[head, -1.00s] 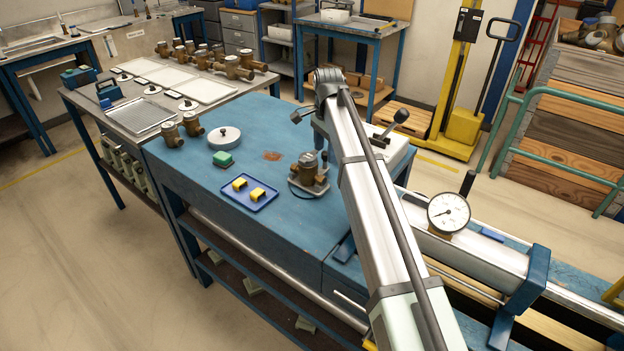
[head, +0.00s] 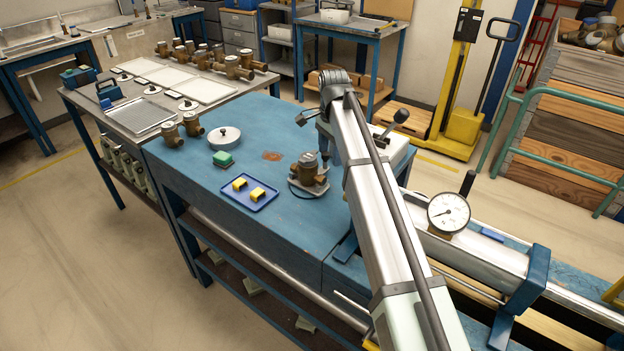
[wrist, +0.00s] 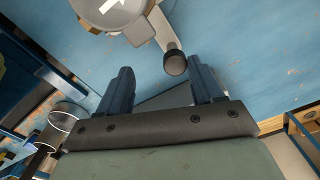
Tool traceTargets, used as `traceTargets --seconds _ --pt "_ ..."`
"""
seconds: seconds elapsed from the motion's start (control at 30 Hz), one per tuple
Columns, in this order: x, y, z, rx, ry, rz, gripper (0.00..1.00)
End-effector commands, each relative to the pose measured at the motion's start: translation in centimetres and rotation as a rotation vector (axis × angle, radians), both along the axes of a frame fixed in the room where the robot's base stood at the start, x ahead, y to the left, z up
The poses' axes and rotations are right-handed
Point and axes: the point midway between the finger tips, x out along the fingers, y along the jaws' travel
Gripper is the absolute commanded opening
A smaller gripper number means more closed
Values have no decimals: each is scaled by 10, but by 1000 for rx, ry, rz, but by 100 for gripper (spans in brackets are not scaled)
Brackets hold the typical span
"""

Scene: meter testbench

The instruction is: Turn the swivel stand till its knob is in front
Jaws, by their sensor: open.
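The swivel stand (head: 310,183) is a grey base bearing a brass meter body, on the blue bench right of the small blue tray. In the wrist view the stand's round top part (wrist: 112,12) with a white arrow shows at the top edge, partly cut off. An arm from it ends in a dark knob (wrist: 175,63). My gripper (wrist: 160,72) is open; the knob appears between its fingertips, close to the right finger. I cannot tell whether they touch. In the head view my gripper (head: 331,148) is at the stand's back right, partly hidden by my arm.
A dial gauge (head: 449,212) on a steel pipe is at right. The bench front is clear.

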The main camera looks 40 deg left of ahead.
Motion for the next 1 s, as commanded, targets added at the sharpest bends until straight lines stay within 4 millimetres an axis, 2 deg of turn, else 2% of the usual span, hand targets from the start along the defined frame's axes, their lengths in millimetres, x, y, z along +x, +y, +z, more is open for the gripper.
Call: traceTargets --seconds 1.0 --pt "-9 -25 0 0 0 0 66"
